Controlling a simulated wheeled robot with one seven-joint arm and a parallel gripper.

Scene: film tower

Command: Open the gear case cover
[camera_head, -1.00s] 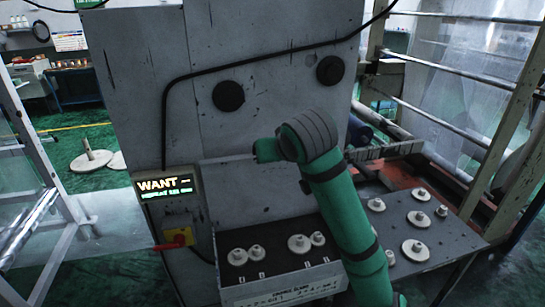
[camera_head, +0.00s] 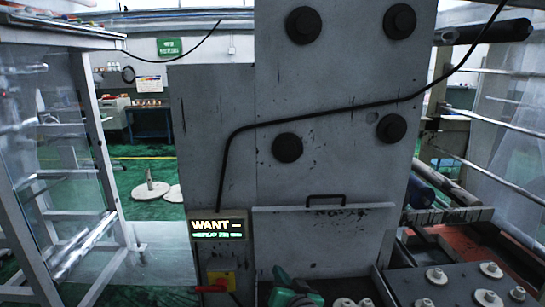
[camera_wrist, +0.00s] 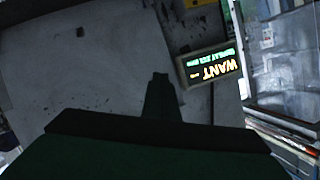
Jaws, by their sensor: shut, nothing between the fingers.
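The gear case cover (camera_head: 330,238) is a grey plate with a dark handle (camera_head: 325,200) at its top edge. It stands raised against the machine front, with pale gears (camera_head: 344,302) showing below it at the frame's bottom. The case itself is mostly cut off. A small part of my green arm (camera_head: 292,290) shows low in the head view, in front of the cover. My gripper (camera_wrist: 158,78) shows as a dark narrow shape in the wrist view, shut and empty, before a grey surface. The handle cannot be made out there.
A lit display (camera_head: 217,227) stands left of the cover, and also shows upside down in the wrist view (camera_wrist: 210,65). A red-handled switch (camera_head: 221,283) is below it. A plate with loose gears (camera_head: 487,298) lies at lower right. A white frame (camera_head: 105,160) stands at left.

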